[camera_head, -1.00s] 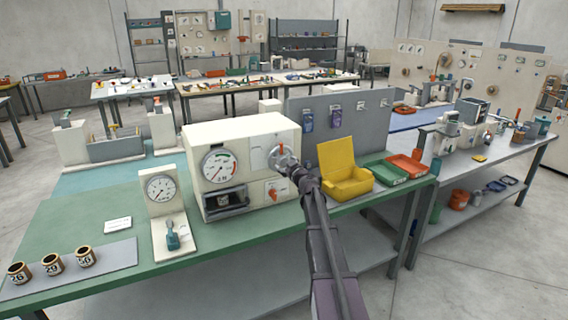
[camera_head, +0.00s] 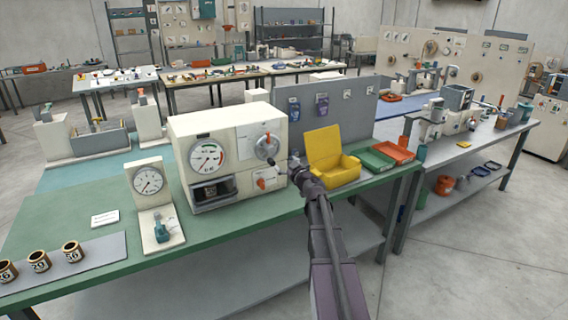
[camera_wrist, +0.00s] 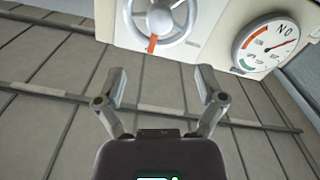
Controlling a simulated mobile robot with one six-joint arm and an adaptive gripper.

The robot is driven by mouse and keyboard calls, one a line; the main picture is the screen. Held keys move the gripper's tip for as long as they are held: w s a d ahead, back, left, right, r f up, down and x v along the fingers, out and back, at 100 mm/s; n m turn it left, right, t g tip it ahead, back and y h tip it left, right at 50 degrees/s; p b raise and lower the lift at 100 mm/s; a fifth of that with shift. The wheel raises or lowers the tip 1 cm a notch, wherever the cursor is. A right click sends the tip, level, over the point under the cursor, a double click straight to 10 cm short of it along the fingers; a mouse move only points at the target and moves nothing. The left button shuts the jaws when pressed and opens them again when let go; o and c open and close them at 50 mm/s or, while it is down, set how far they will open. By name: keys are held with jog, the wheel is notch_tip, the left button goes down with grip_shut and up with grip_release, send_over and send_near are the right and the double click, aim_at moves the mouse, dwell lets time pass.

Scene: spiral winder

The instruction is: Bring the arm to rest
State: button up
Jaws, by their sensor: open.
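My gripper (camera_head: 299,163) is in front of the right side of the cream machine (camera_head: 186,131), between it and the yellow box (camera_head: 323,143). The wrist view shows my gripper (camera_wrist: 160,85) with its two fingers spread apart and nothing between them. In that view the machine's grey handwheel (camera_wrist: 160,18) with an orange mark lies beyond the fingertips, apart from them. A round dial (camera_wrist: 266,46) with red and green bands is at the right. In the head view the handwheel (camera_head: 267,147) shows uncovered on the machine's front.
The green bench (camera_head: 95,215) also bears a small gauge stand (camera_head: 149,180), several numbered cups on a grey plate (camera_head: 105,249), and green (camera_head: 365,160) and orange (camera_head: 394,150) trays. Open floor (camera_head: 460,250) lies at the front right.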

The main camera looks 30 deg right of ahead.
dwell(0.4)
jog(key=s+a+f+n+g+y, duration=0.1)
jog(key=s+a+f+g+y, duration=0.35)
jog(key=a, duration=0.75)
jog(key=s+a+f+n+g+y, duration=0.1)
jog(key=s+a+f+g, duration=0.5)
jog(key=a, duration=0.6)
jog(key=s+a+f+m+g+h, duration=0.2)
jog(key=s+f+m+g+h, duration=0.1)
jog(key=s, duration=0.6)
jog(key=s+a+f+m+g+h, duration=0.2)
jog(key=s+f+m+g+h, duration=0.1)
jog(key=s, duration=0.7)
notch_tip(320, 180, down, 2)
jog(key=shift+f+g, duration=0.1)
jog(key=shift+g, duration=0.65)
jog(key=shift+a, duration=0.1)
jog(key=shift+c, duration=0.2)
